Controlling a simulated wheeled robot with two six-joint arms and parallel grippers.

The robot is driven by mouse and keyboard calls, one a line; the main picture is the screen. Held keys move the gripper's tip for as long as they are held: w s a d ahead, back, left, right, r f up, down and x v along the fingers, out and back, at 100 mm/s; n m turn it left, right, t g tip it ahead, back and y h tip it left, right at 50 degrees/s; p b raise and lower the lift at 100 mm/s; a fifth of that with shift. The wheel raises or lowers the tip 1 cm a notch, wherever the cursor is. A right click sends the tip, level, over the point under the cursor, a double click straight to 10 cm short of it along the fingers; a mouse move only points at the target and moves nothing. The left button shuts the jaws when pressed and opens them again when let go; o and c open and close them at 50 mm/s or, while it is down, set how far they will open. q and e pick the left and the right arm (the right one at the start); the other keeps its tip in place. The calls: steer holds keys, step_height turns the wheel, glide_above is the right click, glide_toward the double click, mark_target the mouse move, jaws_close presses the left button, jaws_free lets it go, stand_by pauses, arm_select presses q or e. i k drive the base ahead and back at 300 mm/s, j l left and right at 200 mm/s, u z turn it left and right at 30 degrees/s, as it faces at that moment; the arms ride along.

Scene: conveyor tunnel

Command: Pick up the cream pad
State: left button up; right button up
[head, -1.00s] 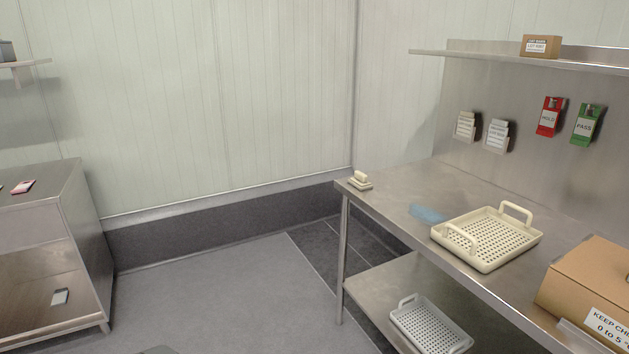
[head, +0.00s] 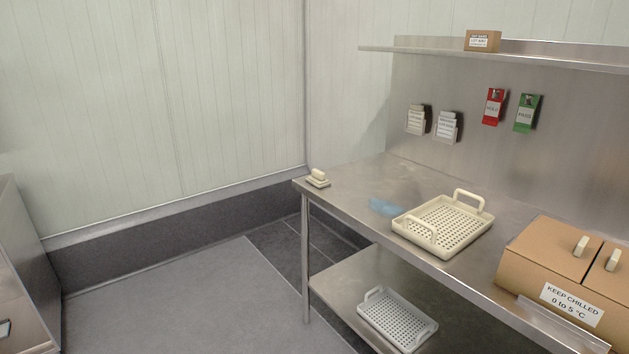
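A small cream pad (head: 317,179) with a raised handle sits on the far left corner of the steel table (head: 350,204), close to the table's edge. Its underside is hidden. Neither of my grippers shows in the head view.
A cream perforated tray (head: 442,226) with two handles stands on the table, with a blue patch (head: 384,207) beside it. A cardboard box (head: 550,269) stands at the right. A white perforated tray (head: 397,318) is on the lower shelf. Open floor (head: 200,310) lies left of the table.

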mark_target(317, 179)
steer(key=i+j+z, duration=0.3)
steer(key=i+j, duration=0.15)
steer(key=i, duration=0.3)
steer(key=i+j+z, duration=0.3)
steer(key=i+j, duration=0.35)
